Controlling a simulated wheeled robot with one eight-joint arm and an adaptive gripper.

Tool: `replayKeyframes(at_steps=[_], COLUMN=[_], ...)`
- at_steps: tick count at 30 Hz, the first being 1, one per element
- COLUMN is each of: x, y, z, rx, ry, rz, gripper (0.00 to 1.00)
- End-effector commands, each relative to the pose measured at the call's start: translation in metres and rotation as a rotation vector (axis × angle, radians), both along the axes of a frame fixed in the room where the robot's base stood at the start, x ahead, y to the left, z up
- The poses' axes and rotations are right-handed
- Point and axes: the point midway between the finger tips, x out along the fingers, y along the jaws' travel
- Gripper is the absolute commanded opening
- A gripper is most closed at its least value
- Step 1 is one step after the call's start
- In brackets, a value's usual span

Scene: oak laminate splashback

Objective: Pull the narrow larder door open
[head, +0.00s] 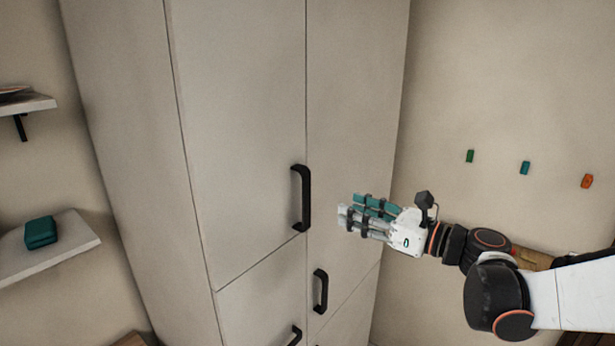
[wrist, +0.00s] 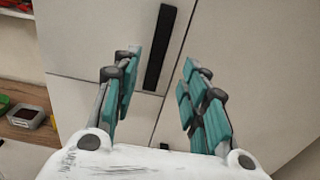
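A tall pale cabinet (head: 240,110) has several doors divided by thin dark seams. A black bar handle (head: 305,198) stands upright at the lower right edge of its upper left door. A second black handle (head: 320,290) is lower, on the panel right of the seam. I cannot tell for certain which door is the narrow larder door. My gripper (head: 346,216) is open and empty, right of the upper handle and apart from it. In the wrist view, a black handle (wrist: 160,48) shows ahead between the teal fingers of my gripper (wrist: 159,62).
A third black handle (head: 294,336) shows at the bottom. Wall shelves on the left hold a teal box (head: 41,232). Green, teal and orange small pieces (head: 525,168) are on the right wall. A wooden surface with a small container (wrist: 26,116) shows left in the wrist view.

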Motion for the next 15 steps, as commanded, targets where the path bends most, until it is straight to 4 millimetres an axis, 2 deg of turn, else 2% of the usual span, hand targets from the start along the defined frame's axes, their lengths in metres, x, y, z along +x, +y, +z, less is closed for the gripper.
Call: replayKeyframes(at_steps=[5,15], x=[0.009,0.047], y=[0.01,0.06], z=[0.001,0.002], rx=[0.014,0.011], ry=[0.008,0.007], rz=[0.003,0.004], gripper=[0.4,0.4])
